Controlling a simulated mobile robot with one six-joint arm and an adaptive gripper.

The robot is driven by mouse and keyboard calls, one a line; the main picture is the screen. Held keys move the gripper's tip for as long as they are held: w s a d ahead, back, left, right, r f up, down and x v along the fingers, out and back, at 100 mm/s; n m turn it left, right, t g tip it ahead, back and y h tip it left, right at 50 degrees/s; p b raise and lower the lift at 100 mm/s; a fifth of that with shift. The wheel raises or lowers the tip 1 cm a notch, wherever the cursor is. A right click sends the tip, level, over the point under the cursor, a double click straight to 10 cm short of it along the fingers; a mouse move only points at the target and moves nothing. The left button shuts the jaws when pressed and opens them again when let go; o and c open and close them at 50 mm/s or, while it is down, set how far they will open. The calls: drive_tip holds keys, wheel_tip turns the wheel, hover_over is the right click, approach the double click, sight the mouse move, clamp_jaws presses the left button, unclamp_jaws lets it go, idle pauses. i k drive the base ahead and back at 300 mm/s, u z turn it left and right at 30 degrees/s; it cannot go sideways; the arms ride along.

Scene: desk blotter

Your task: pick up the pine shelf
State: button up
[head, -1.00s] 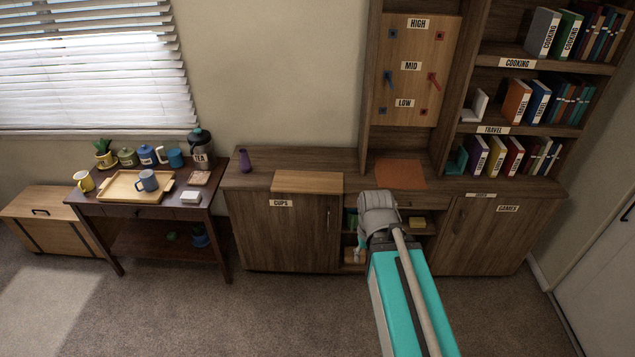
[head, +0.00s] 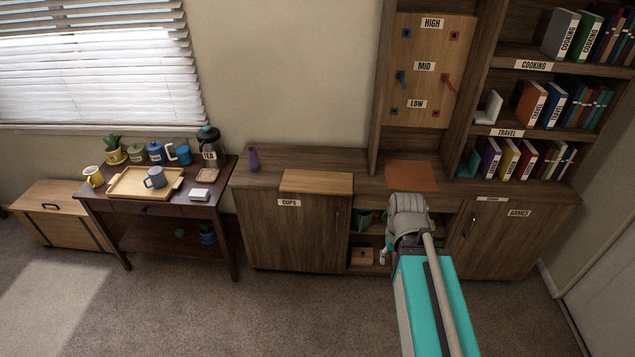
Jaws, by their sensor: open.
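The pine shelf (head: 317,181) is a flat, light-wood board lying on the worktop above the cabinet door labelled CUPS. Nothing lies on it. My arm reaches up from the lower right, and its grey joint is in front of the open cubby, to the right of the board and apart from it. The fingers of my gripper do not show; the arm seems to hide them.
A purple vase (head: 253,160) stands left of the board, and an orange mat (head: 411,175) lies to its right. A peg panel (head: 427,70) marked HIGH, MID and LOW rises behind. A side table (head: 218,190) with tea things stands at left. The carpet in front is clear.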

sight(308, 181)
drive_tip(key=z, duration=0.05)
drive_tip(key=i, duration=1)
drive_tip(key=u, duration=0.05)
